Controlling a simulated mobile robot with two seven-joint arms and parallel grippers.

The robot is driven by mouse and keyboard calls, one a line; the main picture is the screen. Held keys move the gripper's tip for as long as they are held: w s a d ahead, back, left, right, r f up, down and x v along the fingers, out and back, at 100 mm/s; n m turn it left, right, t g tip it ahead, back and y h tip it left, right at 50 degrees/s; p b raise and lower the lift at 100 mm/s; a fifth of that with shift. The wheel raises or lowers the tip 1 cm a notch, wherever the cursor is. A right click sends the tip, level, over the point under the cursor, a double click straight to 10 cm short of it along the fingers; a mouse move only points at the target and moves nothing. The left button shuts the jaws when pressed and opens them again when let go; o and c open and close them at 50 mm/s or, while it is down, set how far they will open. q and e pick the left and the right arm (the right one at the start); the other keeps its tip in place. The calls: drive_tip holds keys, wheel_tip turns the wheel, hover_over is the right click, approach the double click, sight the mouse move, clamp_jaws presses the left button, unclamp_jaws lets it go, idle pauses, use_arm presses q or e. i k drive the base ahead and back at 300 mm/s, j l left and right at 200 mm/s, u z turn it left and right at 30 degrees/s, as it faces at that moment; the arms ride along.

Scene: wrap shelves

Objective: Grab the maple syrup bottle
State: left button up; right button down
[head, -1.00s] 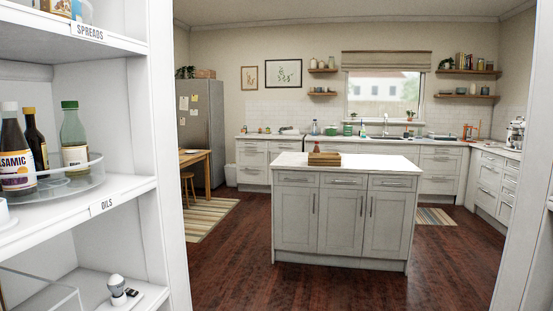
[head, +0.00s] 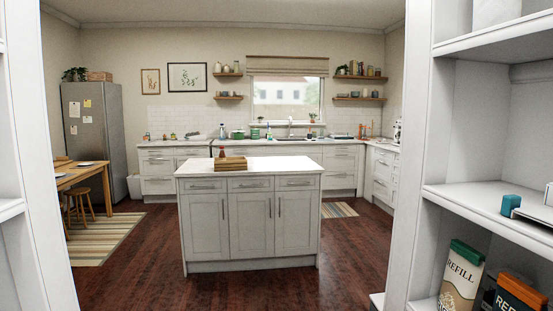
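A small dark bottle with a red top (head: 222,152) shows on the kitchen island (head: 265,166), at or just behind a wooden crate (head: 229,164). It is too small and far to read a label, so I cannot tell whether it is the maple syrup bottle. No other bottle in view can be made out as maple syrup. Neither of my grippers is in view.
I look through a white doorway between pantry shelves. The right shelf (head: 480,202) holds refill boxes (head: 462,275) below. A dark wood floor (head: 130,265) lies open around the island. A table (head: 75,177), stool (head: 80,200) and striped rug (head: 105,238) are at left.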

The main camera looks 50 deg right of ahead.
sight(222, 157)
drive_tip(key=z, duration=1.3)
drive_tip(key=i, duration=2.6)
drive_tip(key=i+l+z, duration=0.15)
drive_tip(key=i, duration=2.45)
